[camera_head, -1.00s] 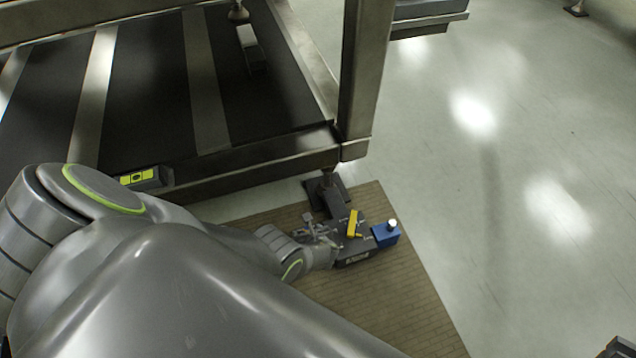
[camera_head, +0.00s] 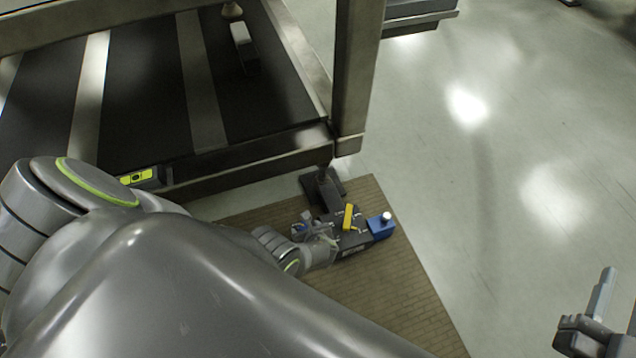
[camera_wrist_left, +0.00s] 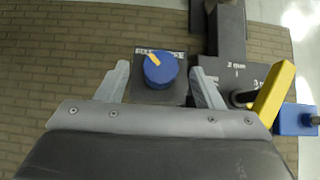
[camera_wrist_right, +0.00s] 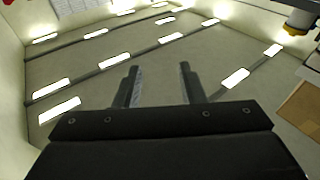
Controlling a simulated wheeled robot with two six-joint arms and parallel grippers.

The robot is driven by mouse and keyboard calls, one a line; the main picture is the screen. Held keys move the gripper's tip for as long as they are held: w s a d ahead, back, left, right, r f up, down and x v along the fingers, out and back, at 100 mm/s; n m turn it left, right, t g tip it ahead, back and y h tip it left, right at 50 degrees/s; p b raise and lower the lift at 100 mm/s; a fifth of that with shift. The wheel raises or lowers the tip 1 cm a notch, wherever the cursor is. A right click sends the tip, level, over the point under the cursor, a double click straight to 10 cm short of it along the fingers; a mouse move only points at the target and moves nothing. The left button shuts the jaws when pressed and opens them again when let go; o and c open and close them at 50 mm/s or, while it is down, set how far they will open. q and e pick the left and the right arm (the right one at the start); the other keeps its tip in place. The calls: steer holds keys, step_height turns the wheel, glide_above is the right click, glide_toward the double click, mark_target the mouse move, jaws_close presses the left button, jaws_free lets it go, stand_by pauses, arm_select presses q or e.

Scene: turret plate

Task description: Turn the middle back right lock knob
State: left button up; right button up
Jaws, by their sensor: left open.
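A round blue knob with a yellow pointer mark (camera_wrist_left: 159,69) sits on a dark base plate with a lettered label in the left wrist view. It also shows as a small blue patch beside my gripper in the head view (camera_head: 299,228). My left gripper (camera_wrist_left: 162,80) is open, with one finger on each side of the knob and visible gaps between. In the head view my left gripper (camera_head: 318,232) is low by the dark fixture, partly hidden by my arm. My right gripper (camera_wrist_right: 158,75) is open and empty, its fingers apart, away from the knob.
A yellow lever (camera_head: 348,217) stands on the dark fixture (camera_head: 355,240), right of the knob. A blue box with a white button (camera_head: 380,229) is at its end. A large metal frame (camera_head: 352,80) rises behind. A brown brick-patterned mat (camera_head: 400,290) lies below.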

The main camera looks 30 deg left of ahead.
arm_select(q)
steer(key=shift+s+d+r+p, duration=0.25)
steer(key=shift+d+r+p, duration=0.05)
steer(key=shift+r+p, duration=0.2)
steer(key=p+v, duration=0.9)
steer(key=v, duration=0.4)
arm_select(e)
steer(key=s+f+g, duration=0.5)
steer(key=f+g, duration=0.1)
steer(key=f, duration=0.3)
steer(key=s+a+f+m+g+y, duration=0.1)
steer(key=s+f+g, duration=0.5)
steer(key=f, duration=0.2)
steer(key=s+f+g+y, duration=0.1)
steer(key=s+f+g, duration=0.5)
steer(key=f, duration=0.3)
steer(key=shift+a+f+g, duration=0.15)
steer(key=shift+f+g, duration=0.15)
steer(key=shift+g, duration=0.2)
arm_select(q)
steer(key=shift+a, duration=0.1)
steer(key=shift+a, duration=0.1)
